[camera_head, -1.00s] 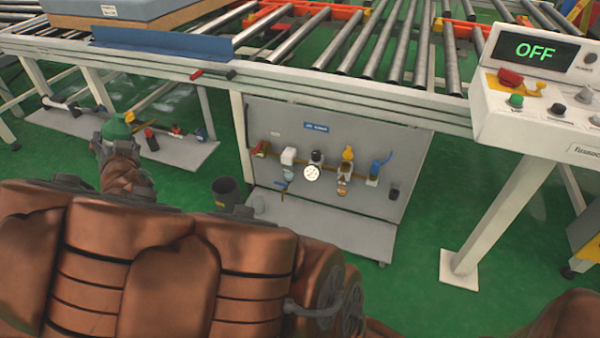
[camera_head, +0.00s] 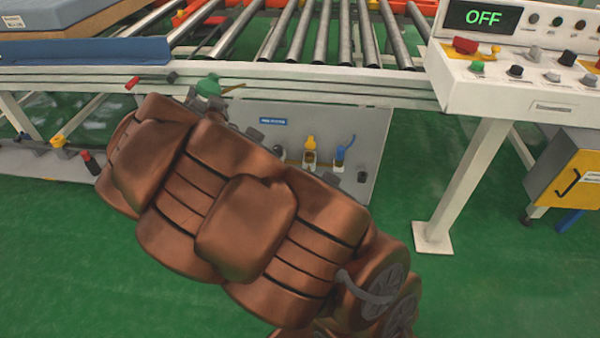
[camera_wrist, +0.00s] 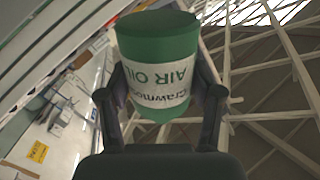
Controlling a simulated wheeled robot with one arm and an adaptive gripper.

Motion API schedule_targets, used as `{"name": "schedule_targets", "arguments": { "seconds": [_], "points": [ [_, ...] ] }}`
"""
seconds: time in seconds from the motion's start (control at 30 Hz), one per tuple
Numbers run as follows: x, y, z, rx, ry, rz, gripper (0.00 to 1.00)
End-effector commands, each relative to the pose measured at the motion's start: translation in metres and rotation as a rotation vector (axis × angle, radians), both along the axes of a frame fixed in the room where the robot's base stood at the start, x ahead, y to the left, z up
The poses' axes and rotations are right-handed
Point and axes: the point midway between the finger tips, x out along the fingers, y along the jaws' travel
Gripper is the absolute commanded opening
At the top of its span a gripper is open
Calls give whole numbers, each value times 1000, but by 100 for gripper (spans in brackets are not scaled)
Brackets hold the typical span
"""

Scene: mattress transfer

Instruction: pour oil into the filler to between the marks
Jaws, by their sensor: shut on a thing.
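The green oil can (camera_head: 208,86) has a thin spout pointing right and is near the conveyor's front rail, left of the grey panel. In the wrist view the can (camera_wrist: 155,45) has a white "AIR OIL" label that reads upside down. My gripper (camera_wrist: 165,88) is shut on the can, one finger on each side. On the panel a unit with a yellow top (camera_head: 310,148) and clear bowl stands beside a blue-topped unit (camera_head: 340,155); I cannot tell which is the filler. The marks are not readable, and my arm hides the panel's lower left.
The grey panel (camera_head: 365,130) hangs below the roller conveyor's white rail (camera_head: 300,87). A control box (camera_head: 540,85) reading OFF stands right on a white leg (camera_head: 465,180). A yellow cabinet (camera_head: 570,170) is far right. Green floor (camera_head: 460,300) at front right is clear.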

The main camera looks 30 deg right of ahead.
Motion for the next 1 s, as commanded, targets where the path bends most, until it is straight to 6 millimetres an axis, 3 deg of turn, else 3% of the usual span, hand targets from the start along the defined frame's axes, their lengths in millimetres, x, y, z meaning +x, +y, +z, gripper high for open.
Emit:
{"name": "schedule_targets", "arguments": {
  "seconds": [0.03, 0.37, 0.5, 0.77, 1.0],
  "points": [
    [7, -13, -17, 1, 0, 2, 15],
    [45, -74, -89, 1, 1, 84, 15],
    [54, -101, -126, 0, 4, 129, 15],
    [59, -149, -198, 2, 4, 217, 15],
    [49, -191, -266, 3, 4, 300, 15]
  ]
}}
